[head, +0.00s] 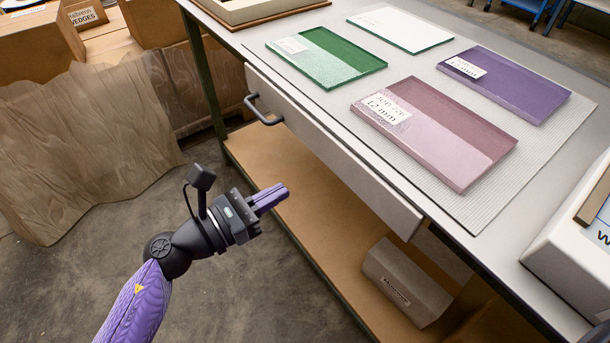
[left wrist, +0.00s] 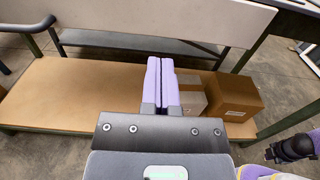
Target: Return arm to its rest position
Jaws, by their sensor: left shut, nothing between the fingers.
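My left gripper (head: 270,198) is shut with its purple fingers together and nothing between them. It is in front of the workbench, below the drawer, over the edge of the lower shelf (head: 265,157). The left wrist view shows the same closed fingers (left wrist: 160,82) against the tan shelf (left wrist: 75,92). The drawer (head: 330,145) has a dark handle (head: 262,110), and my gripper is apart from both. Part of my other arm (left wrist: 290,150) shows at the lower right of the left wrist view, but its fingers cannot be made out.
Green (head: 327,57), white (head: 400,29), purple (head: 503,84) and pink (head: 435,132) panels lie on the bench mat. A grey box (head: 405,282) stands on the lower shelf. A white bin (head: 575,235) is at right. Boxes and wavy sheets (head: 80,150) stand at left. The floor (head: 60,285) is clear.

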